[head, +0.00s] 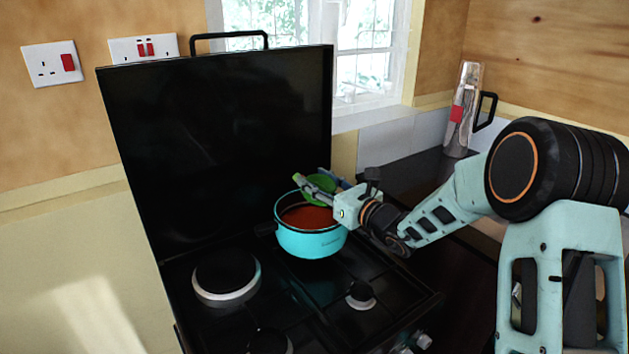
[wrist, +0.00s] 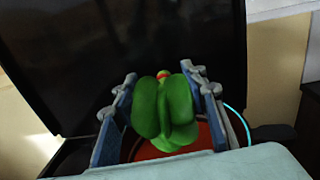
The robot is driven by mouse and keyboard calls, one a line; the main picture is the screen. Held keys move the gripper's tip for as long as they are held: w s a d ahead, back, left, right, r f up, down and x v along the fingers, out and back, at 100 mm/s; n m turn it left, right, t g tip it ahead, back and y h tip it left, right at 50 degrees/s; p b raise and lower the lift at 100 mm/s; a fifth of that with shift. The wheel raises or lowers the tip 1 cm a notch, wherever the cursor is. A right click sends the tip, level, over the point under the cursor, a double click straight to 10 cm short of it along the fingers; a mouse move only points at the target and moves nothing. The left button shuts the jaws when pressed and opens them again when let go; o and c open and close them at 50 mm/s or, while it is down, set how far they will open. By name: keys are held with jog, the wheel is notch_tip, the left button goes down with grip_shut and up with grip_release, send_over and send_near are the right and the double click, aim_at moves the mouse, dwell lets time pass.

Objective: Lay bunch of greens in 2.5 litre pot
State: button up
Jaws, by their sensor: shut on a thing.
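The pot (head: 311,239) is turquoise with a reddish inside and stands on the hob's back right. In the wrist view its turquoise rim (wrist: 241,125) and red inside show below the greens. My gripper (head: 313,184) is above the pot, shut on the bunch of greens (head: 322,184). In the wrist view the green leaves (wrist: 168,112) sit between the two blue-grey fingers of my gripper (wrist: 161,97), with a small red and yellow part at the far end. Whether the greens touch the pot cannot be told.
The black hob (head: 300,290) has a bare burner (head: 226,277) left of the pot. Its raised black lid (head: 220,140) stands close behind the pot. A silver jug (head: 462,112) with a black handle stands on the dark worktop (head: 405,180) at the right.

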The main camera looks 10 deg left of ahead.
jog(key=shift+f+b, duration=1.2)
jog(key=shift+f, duration=1.5)
jog(key=o, duration=1.3)
jog(key=v, duration=1.2)
